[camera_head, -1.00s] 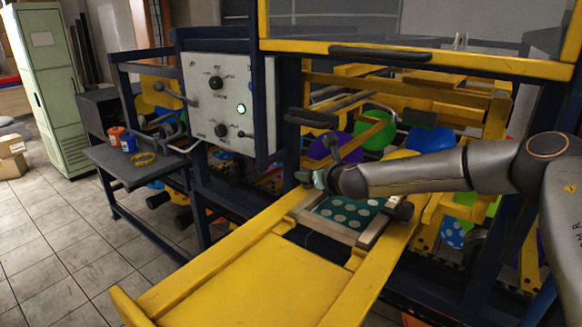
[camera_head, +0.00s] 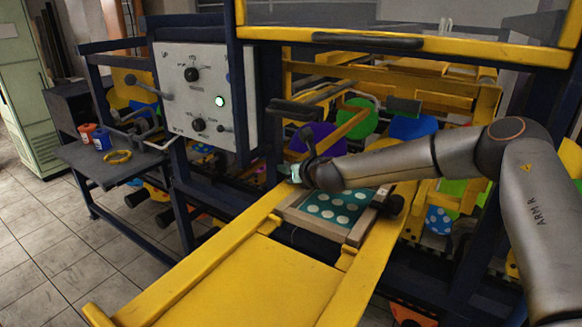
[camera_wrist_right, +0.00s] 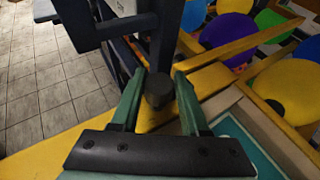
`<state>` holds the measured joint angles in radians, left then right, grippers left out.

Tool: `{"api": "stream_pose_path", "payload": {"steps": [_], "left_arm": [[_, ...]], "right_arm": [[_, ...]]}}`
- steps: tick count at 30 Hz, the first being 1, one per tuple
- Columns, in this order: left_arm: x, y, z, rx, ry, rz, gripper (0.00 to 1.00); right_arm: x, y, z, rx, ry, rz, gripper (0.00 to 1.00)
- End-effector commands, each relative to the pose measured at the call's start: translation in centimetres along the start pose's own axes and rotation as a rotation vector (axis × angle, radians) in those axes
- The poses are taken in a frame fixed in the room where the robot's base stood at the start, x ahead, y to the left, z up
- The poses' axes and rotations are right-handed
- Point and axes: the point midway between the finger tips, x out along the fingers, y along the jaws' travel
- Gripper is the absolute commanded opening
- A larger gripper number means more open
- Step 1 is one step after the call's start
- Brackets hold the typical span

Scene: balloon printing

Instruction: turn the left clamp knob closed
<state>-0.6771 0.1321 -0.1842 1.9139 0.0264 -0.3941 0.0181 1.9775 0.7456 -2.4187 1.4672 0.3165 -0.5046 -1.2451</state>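The screen frame (camera_head: 349,236) with a teal, pale-dotted panel (camera_head: 335,207) lies on the yellow printing bed. The right clamp knob (camera_head: 393,205), dark and round, is at its right side. My right gripper (camera_head: 284,171) is low over the frame's far left corner. In the right wrist view its teal fingers (camera_wrist_right: 158,76) are apart, and the dark left clamp knob (camera_wrist_right: 158,90) stands between them. Narrow gaps seem to show on both sides of the knob; firm contact is not visible. In the head view the gripper hides this knob. My left gripper is not in view.
A white control panel (camera_head: 205,95) with black knobs and a lit green button stands left of the bed. A dark side table (camera_head: 112,170) holds small jars and a yellow ring. Colored balloons (camera_head: 357,118) and yellow rails are behind the frame. A blue post (camera_wrist_right: 165,35) rises close beyond the fingers.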

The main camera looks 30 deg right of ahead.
Motion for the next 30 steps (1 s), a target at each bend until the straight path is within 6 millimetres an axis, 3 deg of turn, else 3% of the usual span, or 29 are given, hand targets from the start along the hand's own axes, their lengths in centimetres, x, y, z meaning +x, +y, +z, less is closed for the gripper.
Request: {"api": "stream_pose_path", "payload": {"steps": [2, 11, 22, 30], "left_arm": [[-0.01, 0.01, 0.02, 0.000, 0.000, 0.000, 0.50], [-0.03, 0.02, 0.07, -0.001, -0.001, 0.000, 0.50], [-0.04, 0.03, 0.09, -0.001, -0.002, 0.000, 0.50], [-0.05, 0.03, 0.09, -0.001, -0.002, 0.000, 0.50]], "right_arm": [[0.00, 0.02, 0.02, 0.000, 0.000, 0.000, 0.35], [0.00, 0.00, 0.05, 0.000, -0.001, 0.000, 0.01], [0.01, 0.05, 0.04, 0.008, 0.000, -0.017, 0.00], [0.04, 0.13, -0.01, 0.057, 0.000, -0.136, 0.00]]}}
